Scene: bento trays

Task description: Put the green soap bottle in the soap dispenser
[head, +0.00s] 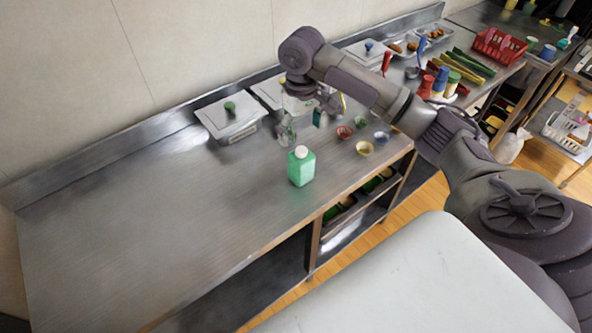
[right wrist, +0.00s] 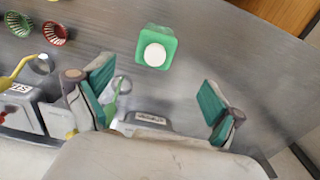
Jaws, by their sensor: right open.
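The green soap bottle (head: 301,170) with a white cap stands upright on the steel counter. It also shows from above in the right wrist view (right wrist: 157,43). My right gripper (head: 302,124) is open and empty, behind the bottle and apart from it in the head view. In the right wrist view its two teal-padded fingers (right wrist: 157,90) are spread wide, with the bottle beyond the fingertips. I cannot make out a soap dispenser for certain in either view. My left gripper is not in view.
Small coloured bowls, including a yellow one (head: 365,148), stand right of the bottle. Lidded steel containers (head: 231,117) line the wall. Squeeze bottles (head: 440,80) and a red basket (head: 498,46) are farther right. The counter left of the bottle is clear. Open shelves lie below its front edge.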

